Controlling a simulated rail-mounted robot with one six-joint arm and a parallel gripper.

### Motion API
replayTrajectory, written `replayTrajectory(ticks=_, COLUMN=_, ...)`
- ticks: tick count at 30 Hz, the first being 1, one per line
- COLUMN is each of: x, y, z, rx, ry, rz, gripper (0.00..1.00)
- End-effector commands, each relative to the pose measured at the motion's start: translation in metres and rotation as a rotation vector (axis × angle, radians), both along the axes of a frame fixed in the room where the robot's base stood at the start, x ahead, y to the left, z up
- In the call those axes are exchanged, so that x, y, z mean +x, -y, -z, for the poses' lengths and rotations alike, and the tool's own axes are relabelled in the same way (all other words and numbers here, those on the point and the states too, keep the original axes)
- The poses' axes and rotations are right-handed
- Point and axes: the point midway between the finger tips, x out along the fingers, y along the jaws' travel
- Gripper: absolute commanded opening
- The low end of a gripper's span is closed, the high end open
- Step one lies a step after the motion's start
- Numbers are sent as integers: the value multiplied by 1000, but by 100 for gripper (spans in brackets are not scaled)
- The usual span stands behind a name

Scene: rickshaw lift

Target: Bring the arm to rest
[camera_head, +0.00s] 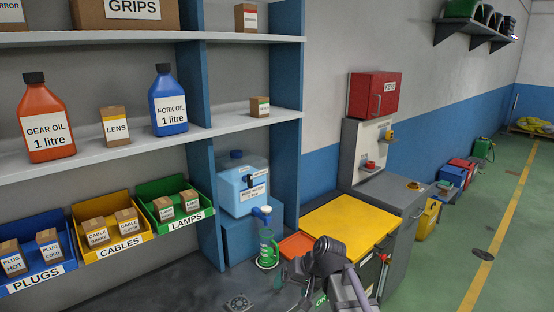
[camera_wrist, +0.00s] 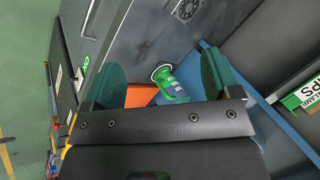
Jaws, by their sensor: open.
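My gripper (camera_wrist: 160,68) is open in the wrist view, its two green fingers wide apart with nothing held between them. In the head view my arm (camera_head: 330,262) reaches in at the bottom centre, over the front of the yellow-topped bench. The same jug shows in the head view (camera_head: 267,250), upright on the dark surface left of my arm. The fingertips are hard to make out in the head view.
An orange tray (camera_head: 297,245) and a yellow top (camera_head: 348,220) lie close to my arm. A blue canister (camera_head: 243,188) stands behind the jug. Shelves with bottles and bins fill the left. A red box (camera_head: 374,95) hangs on the wall. Green floor (camera_head: 500,215) is open at right.

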Motion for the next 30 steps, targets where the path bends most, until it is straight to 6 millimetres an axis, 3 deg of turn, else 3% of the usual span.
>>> replayTrajectory(ticks=1, x=-43, y=26, z=19, rx=-119, ry=-51, rz=-15, gripper=83)
replayTrajectory(ticks=3, x=-87, y=64, z=34, rx=-290, ry=-124, rz=-23, gripper=83)
replayTrajectory(ticks=6, x=-132, y=104, z=46, rx=-456, ry=-193, rz=-9, gripper=83)
replayTrajectory(ticks=9, x=-155, y=124, z=52, rx=-517, ry=-206, rz=15, gripper=83)
replayTrajectory(ticks=30, x=-152, y=128, z=53, rx=-508, ry=-205, rz=28, gripper=83)
